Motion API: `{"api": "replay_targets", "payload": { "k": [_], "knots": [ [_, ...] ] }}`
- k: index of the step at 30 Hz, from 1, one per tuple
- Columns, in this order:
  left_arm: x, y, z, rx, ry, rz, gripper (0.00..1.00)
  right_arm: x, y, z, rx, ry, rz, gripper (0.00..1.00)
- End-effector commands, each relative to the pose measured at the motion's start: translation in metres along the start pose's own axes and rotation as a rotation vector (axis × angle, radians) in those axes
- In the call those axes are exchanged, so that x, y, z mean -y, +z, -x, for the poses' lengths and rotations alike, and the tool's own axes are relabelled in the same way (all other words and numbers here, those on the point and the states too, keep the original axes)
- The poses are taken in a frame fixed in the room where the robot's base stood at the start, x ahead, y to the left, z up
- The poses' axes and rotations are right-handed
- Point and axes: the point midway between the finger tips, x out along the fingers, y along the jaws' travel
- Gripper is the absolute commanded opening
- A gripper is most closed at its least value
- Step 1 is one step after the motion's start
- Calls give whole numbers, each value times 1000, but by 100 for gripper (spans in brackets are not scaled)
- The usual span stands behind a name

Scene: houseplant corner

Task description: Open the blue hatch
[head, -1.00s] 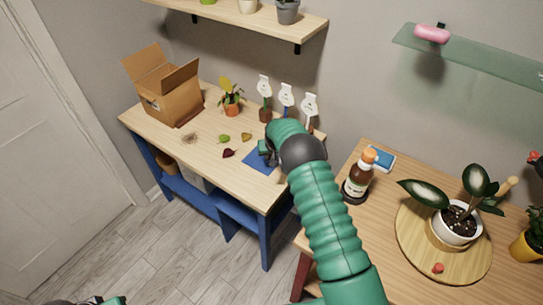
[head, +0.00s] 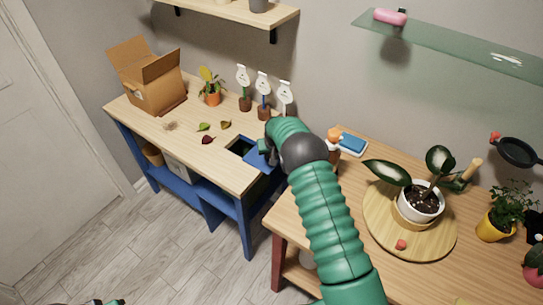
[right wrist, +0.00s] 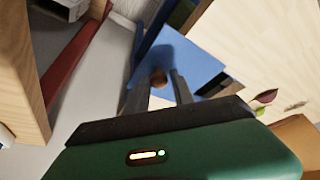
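The blue hatch (head: 259,163) is a flat panel in the wooden top of the blue workbench (head: 215,160). It is slid to the right, and a dark opening (head: 241,147) shows left of it. In the right wrist view the blue panel (right wrist: 185,55) carries a small round brown knob (right wrist: 158,78). My right gripper (right wrist: 160,82) has its two fingertips on either side of this knob and seems shut on it. In the head view my arm hides part of the hatch and the knob. Only a bit of my left gripper (head: 105,302) shows at the bottom left edge.
An open cardboard box (head: 150,80), a potted plant (head: 210,88), several leaves and tagged stakes (head: 263,92) are on the workbench. A second table at right holds a bottle (head: 334,142), a blue sponge (head: 352,143) and a plant on a round board (head: 440,245). Shelves hang above.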

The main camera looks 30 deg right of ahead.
Motion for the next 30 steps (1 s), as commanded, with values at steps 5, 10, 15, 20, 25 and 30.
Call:
{"api": "replay_targets", "payload": {
  "k": [5, 10, 15, 20, 25, 30],
  "knots": [
    [0, 0, 0, 0, 0, -1, 36, 1, 2, -2, 5, -10, -1, 47],
    [0, 0, 0, 0, 0, -1, 36, 2, 1, 0, 2, -9, -1, 47],
    [0, 0, 0, 0, 0, -1, 36, 3, 0, 0, 0, -6, 0, 47],
    [0, 0, 0, 0, 0, -1, 36, 3, 0, 1, -1, -7, 0, 47],
    [0, 0, 0, 0, 0, -1, 36, 3, 0, 5, -1, -9, -1, 47],
    [0, 0, -1, 0, 0, -1, 36, 4, -1, 37, -4, -9, 0, 47]
  ]
}}
